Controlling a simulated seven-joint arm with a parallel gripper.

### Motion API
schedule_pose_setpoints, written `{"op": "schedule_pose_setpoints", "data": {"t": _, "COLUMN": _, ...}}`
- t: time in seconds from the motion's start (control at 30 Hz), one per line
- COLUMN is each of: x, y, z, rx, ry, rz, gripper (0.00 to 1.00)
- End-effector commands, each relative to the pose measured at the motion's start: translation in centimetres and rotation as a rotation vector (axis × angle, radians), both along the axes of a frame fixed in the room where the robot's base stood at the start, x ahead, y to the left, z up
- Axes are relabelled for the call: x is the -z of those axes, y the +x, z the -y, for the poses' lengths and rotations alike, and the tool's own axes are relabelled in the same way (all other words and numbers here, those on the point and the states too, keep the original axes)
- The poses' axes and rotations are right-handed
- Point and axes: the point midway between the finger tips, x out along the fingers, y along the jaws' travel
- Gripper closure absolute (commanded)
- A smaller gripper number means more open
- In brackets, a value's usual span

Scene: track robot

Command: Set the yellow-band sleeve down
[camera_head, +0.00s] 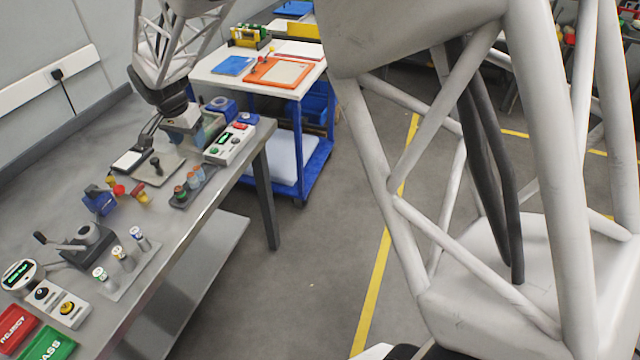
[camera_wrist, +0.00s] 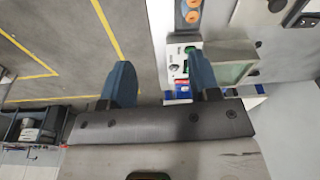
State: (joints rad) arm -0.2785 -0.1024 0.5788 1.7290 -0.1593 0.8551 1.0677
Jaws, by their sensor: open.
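My gripper (camera_wrist: 160,82) is open, with its two blue fingers apart and nothing seen between them in the wrist view. In the head view my gripper (camera_head: 208,128) is over the far right end of the steel bench (camera_head: 190,240), close beside a white control box (camera_head: 231,144). Three small metal sleeves stand upright on a pale plate on the bench: a near one (camera_head: 99,273), a middle one (camera_head: 119,253) and a far one (camera_head: 139,237). Their bands are too small to tell which is yellow. My gripper is well apart from them.
A dark holder with copper-topped parts (camera_head: 190,187) lies near the control box. A clamp-like fixture (camera_head: 88,243), a blue block (camera_head: 99,201) and red and green bins (camera_head: 48,344) also stand on the bench. A blue trolley (camera_head: 318,150) is beyond the bench end.

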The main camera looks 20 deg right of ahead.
Motion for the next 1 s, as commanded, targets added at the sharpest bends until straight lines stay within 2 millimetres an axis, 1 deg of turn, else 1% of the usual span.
{"op": "schedule_pose_setpoints", "data": {"t": 0.03, "x": -1.4, "y": -1.2, "z": 1.2, "rx": -0.018, "ry": 0.002, "rz": 0.004, "gripper": 0.44}}
{"op": "schedule_pose_setpoints", "data": {"t": 0.1, "x": -3.1, "y": -3.1, "z": 2.7, "rx": -0.054, "ry": 0.003, "rz": 0.007, "gripper": 0.44}}
{"op": "schedule_pose_setpoints", "data": {"t": 0.17, "x": -4.4, "y": -4.8, "z": 4.0, "rx": -0.086, "ry": 0.004, "rz": 0.009, "gripper": 0.44}}
{"op": "schedule_pose_setpoints", "data": {"t": 0.3, "x": -7.3, "y": -9.0, "z": 6.9, "rx": -0.164, "ry": 0.005, "rz": 0.018, "gripper": 0.44}}
{"op": "schedule_pose_setpoints", "data": {"t": 0.37, "x": -8.2, "y": -11.0, "z": 8.0, "rx": -0.197, "ry": 0.005, "rz": 0.019, "gripper": 0.44}}
{"op": "schedule_pose_setpoints", "data": {"t": 0.53, "x": -10.4, "y": -16.6, "z": 11.0, "rx": -0.291, "ry": 0.001, "rz": 0.028, "gripper": 0.44}}
{"op": "schedule_pose_setpoints", "data": {"t": 0.77, "x": -12.0, "y": -24.6, "z": 14.3, "rx": -0.419, "ry": -0.007, "rz": 0.043, "gripper": 0.44}}
{"op": "schedule_pose_setpoints", "data": {"t": 0.8, "x": -12.1, "y": -26.0, "z": 14.8, "rx": -0.441, "ry": -0.009, "rz": 0.045, "gripper": 0.44}}
{"op": "schedule_pose_setpoints", "data": {"t": 1.0, "x": -12.0, "y": -32.8, "z": 16.7, "rx": -0.551, "ry": -0.021, "rz": 0.061, "gripper": 0.44}}
